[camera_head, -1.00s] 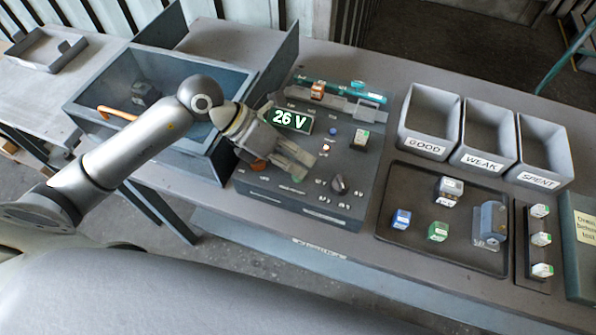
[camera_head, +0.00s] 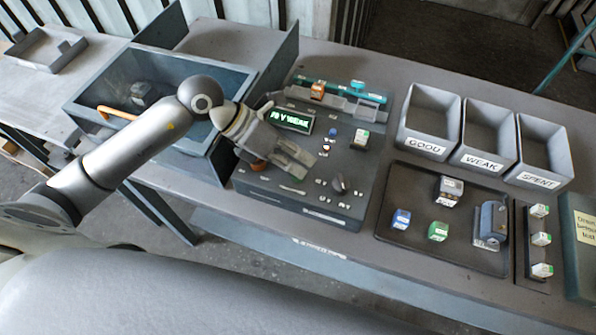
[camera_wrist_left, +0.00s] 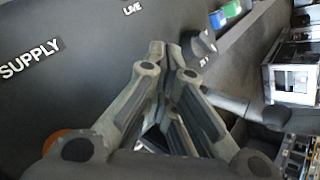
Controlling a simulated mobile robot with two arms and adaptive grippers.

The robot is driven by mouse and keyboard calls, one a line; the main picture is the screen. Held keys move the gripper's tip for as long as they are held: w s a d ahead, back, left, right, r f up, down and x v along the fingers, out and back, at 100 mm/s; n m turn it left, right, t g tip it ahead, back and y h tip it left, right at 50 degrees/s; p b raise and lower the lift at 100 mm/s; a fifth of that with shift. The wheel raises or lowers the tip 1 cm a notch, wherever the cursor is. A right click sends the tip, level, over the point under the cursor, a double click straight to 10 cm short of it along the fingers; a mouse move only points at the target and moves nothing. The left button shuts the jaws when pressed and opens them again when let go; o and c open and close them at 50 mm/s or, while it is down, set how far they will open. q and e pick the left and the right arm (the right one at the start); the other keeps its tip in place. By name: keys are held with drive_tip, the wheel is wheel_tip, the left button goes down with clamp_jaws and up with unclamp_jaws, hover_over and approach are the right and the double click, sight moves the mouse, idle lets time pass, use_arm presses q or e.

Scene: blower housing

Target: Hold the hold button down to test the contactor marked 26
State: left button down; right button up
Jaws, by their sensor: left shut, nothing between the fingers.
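My left gripper (camera_head: 298,164) is shut and empty, its fingertips low over the dark test panel (camera_head: 352,204). The closed fingertips also show in the left wrist view (camera_wrist_left: 168,50), pointing at the panel. The fingers hide the panel under them; I cannot make out the hold button or whether they touch it. The panel's display (camera_head: 291,121) is lit with a voltage reading and the word WEAK; its digits are hard to read. A contactor with a white and green top (camera_head: 361,139) stands on the panel; its number is too small to read. My right gripper is out of view.
Bins marked GOOD (camera_head: 427,146), WEAK (camera_head: 482,161) and SPENT (camera_head: 540,179) stand at the right. A dark tray (camera_head: 408,250) before them holds several small blocks. An orange part (camera_head: 258,165) and a dark knob (camera_head: 339,184) are near the gripper.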

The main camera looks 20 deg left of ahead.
use_arm(q)
drive_tip(key=shift+r, duration=0.1)
drive_tip(key=shift+r+p, duration=0.5)
drive_tip(key=shift+r, duration=0.2)
drive_tip(key=shift+r, duration=0.1)
wheel_tip(320, 180, up, 5)
drive_tip(key=p, duration=0.3)
idle(0.3)
